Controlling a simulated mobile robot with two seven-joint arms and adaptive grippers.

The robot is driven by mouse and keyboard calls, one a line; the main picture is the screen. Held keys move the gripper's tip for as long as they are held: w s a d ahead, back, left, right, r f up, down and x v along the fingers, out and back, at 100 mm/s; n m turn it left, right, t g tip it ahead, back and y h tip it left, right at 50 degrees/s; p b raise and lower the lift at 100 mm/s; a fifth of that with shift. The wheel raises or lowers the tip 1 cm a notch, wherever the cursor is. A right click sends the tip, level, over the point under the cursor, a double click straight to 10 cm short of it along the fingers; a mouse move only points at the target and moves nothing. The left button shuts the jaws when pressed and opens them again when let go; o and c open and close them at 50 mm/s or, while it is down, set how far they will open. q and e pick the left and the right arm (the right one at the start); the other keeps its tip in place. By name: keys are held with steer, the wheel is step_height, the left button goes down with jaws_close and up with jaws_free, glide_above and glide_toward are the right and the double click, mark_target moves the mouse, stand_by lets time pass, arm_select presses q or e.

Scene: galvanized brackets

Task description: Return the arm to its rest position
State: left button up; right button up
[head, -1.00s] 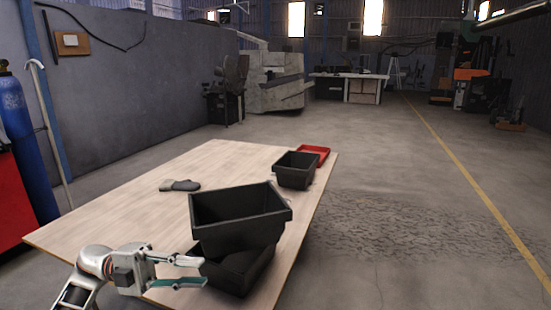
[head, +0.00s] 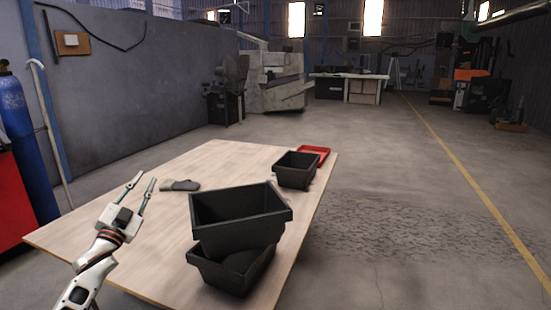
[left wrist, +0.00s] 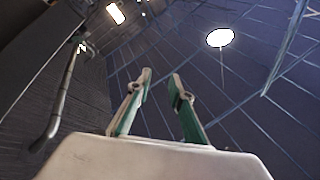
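My left gripper (head: 142,186) is raised over the left part of the wooden table (head: 150,250) in the head view, its fingers pointing up and away. The fingers are apart with nothing between them. In the left wrist view the open, empty gripper (left wrist: 160,85) points toward the roof and wall. No bracket can be made out in these views. My right gripper is not in view.
Two black bins are stacked at the table's right side, the upper one (head: 225,222) tilted on the lower one (head: 225,278). Another black bin (head: 296,178), a red tray (head: 322,152) and a grey glove (head: 182,185) lie farther back. A blue cylinder (head: 18,120) stands at left.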

arm_select(q)
steer(key=w+a+f+n+g+y, duration=0.2)
steer(key=a+f+n+g+y, duration=0.3)
steer(key=f, duration=0.5)
steer(key=s+d+f+g+h, duration=0.1)
steer(key=s+d+f, duration=0.5)
steer(key=f, duration=0.4)
steer(key=s+d+f+g+h, duration=0.1)
steer(key=s+d+f, duration=0.2)
steer(key=s+f, duration=0.55)
steer(key=s+d+f+g+h, duration=0.1)
steer(key=s+d+f, duration=0.3)
steer(key=s, duration=0.7)
steer(key=s+d+f+g+h, duration=0.1)
steer(key=s+d+f, duration=0.4)
steer(key=s, duration=0.6)
steer(key=s+d+f+g, duration=0.2)
steer(key=s+d+f, duration=0.3)
steer(key=s, duration=0.6)
step_height(320, 180, down, 3)
steer(key=shift+s+d+r+g+h, duration=0.1)
steer(key=shift+s+d+g+h, duration=0.15)
steer(key=shift+s+g+h, duration=0.15)
steer(key=shift+o, duration=1)
steer(key=shift+d, duration=0.1)
